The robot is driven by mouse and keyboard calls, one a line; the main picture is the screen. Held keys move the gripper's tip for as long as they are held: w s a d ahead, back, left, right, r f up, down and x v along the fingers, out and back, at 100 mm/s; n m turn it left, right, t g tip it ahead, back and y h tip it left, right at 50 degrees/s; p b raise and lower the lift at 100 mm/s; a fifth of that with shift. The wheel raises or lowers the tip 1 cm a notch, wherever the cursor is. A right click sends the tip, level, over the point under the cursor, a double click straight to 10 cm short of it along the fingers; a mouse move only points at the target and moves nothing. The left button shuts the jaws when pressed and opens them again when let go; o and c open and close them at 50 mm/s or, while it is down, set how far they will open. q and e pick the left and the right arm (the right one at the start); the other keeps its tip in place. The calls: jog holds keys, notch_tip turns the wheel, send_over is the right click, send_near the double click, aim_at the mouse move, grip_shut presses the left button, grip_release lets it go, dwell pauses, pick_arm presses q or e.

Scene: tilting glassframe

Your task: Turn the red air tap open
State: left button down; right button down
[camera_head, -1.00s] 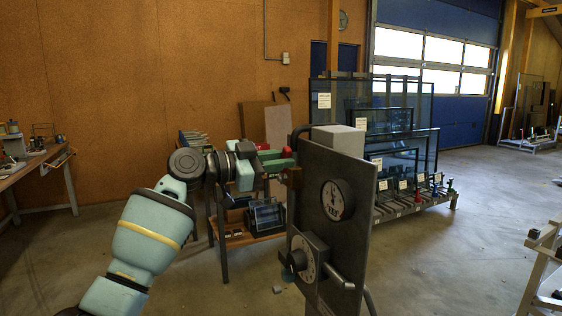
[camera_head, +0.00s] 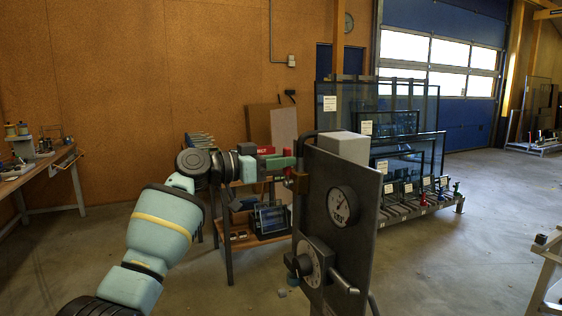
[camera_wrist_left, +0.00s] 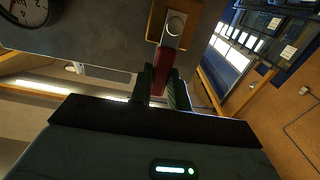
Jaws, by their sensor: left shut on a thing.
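The red air tap (camera_wrist_left: 164,62) shows in the left wrist view as a red lever, pivoted on a brass-coloured block (camera_wrist_left: 178,22) at the panel's edge. My left gripper (camera_wrist_left: 164,84) is shut on the lever, with one green finger on each side of it. In the head view my left gripper (camera_head: 281,163) reaches the left edge of the grey panel (camera_head: 360,240), beside the brass-coloured block (camera_head: 300,182). The lever itself is mostly hidden there by the fingers. My right gripper is in no view.
The panel carries a round gauge (camera_head: 342,206) and, lower down, a dial with a knob (camera_head: 304,262). A workbench (camera_head: 40,168) is at far left, with open floor between.

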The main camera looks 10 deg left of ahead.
pick_arm(q)
jog(key=c, duration=1.3)
grip_release()
jog(key=shift+a, duration=0.15)
jog(key=shift+b+v, duration=0.45)
jog(key=shift+v, duration=3.35)
